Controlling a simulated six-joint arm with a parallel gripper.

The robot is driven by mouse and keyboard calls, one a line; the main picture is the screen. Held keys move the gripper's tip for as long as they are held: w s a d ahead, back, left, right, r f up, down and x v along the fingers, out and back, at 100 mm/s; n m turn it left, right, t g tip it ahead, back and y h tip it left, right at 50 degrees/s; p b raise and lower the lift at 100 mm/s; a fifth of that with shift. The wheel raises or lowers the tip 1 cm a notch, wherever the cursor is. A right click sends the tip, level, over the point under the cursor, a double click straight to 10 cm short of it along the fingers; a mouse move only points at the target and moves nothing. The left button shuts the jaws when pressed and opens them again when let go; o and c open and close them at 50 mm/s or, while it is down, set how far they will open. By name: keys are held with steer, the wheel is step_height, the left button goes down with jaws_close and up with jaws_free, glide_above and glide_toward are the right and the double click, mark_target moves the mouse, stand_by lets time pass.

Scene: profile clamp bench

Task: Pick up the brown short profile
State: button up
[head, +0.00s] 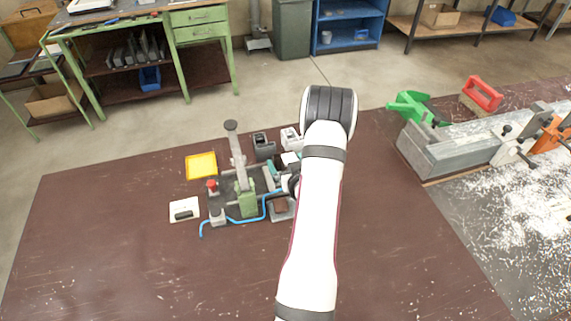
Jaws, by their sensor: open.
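A clamp fixture (246,203) with a green base, a tall grey lever and a blue hose stands on the brown bench. A small brownish piece in a grey surround (282,209) lies at the fixture's lower right, partly covered by my arm; it may be the brown short profile, but I cannot tell surely. My gripper (292,185) shows only in part at the left edge of my white forearm, over the fixture's right side. It is open; its fingertips are mostly hidden, and I see nothing held.
A yellow tray (201,166) and a white plate with a black handle (184,210) lie left of the fixture. Dark (264,146) and white (290,138) blocks stand behind it. A long grey vise (465,140) is at right. The bench's front left is clear.

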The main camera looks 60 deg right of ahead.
steer(key=shift+w+d+f, duration=0.25)
steer(key=shift+w+d, duration=0.15)
steer(key=c, duration=1.2)
steer(key=shift+r, duration=0.85)
steer(key=shift+c, duration=0.2)
step_height(320, 180, up, 3)
steer(key=shift+f, duration=0.15)
steer(key=s+r, duration=0.7)
steer(key=s, duration=0.5)
steer(key=w+a+r+n+t+y, duration=0.1)
steer(key=w+a+r+n+y, duration=0.1)
steer(key=w+a+r, duration=0.7)
steer(key=w+a+r+n+t+y, duration=0.25)
steer(key=w+a, duration=0.45)
steer(key=w, duration=0.6)
steer(key=a+r+n+y, duration=0.1)
steer(key=a+r, duration=0.2)
steer(key=a, duration=0.6)
steer(key=a+r+n+y, duration=0.2)
steer(key=a+r, duration=0.1)
steer(key=a, duration=0.6)
steer(key=a+r+n+y, duration=0.1)
steer(key=a+r, duration=0.3)
steer(key=a, duration=0.6)
steer(key=shift+w+y, duration=0.35)
steer(key=shift+y, duration=0.2)
